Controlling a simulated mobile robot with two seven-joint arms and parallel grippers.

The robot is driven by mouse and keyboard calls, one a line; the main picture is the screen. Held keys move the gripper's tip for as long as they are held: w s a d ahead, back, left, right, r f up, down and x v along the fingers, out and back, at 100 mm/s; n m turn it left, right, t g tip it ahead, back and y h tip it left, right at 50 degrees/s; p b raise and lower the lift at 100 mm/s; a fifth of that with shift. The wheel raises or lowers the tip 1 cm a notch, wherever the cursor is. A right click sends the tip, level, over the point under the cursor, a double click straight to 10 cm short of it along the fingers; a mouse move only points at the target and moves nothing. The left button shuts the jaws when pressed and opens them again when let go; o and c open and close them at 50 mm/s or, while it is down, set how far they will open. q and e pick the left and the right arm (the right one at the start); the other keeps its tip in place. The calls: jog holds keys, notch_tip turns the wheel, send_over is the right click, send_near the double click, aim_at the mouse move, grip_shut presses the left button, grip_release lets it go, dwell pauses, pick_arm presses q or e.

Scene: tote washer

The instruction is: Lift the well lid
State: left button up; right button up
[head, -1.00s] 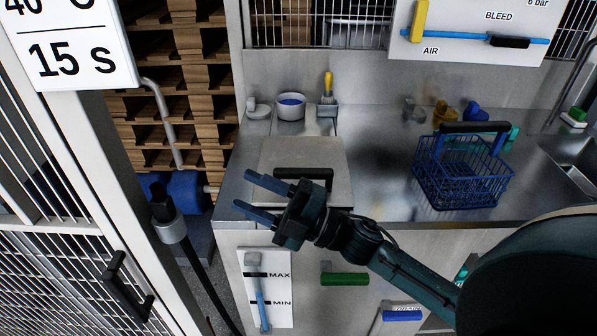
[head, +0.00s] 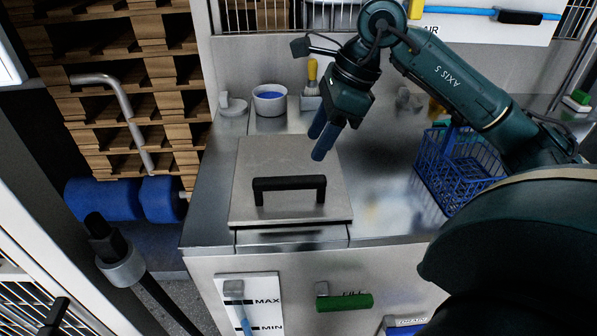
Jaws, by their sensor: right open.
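The well lid (head: 262,214) is a square grey steel plate lying flat on the steel counter. A black bar handle (head: 289,184) stands across it near its front edge. My right gripper (head: 316,147) is open and empty, with its two blue fingers pointing down near the lid's back right corner. The fingers are behind and to the right of the handle, apart from it. Whether they touch the lid's surface cannot be told. My left gripper is not in view.
Behind the lid stand a bowl with blue contents (head: 270,100) and a yellow-handled brush (head: 312,78). A blue wire basket (head: 440,170) is at the right, partly hidden by my right arm. A green-handled lever (head: 345,302) is on the counter's front.

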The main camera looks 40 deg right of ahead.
aim_at(296, 178)
jog(key=x, duration=0.9)
jog(key=shift+c, duration=0.5)
jog(key=shift+r, duration=0.1)
grip_shut()
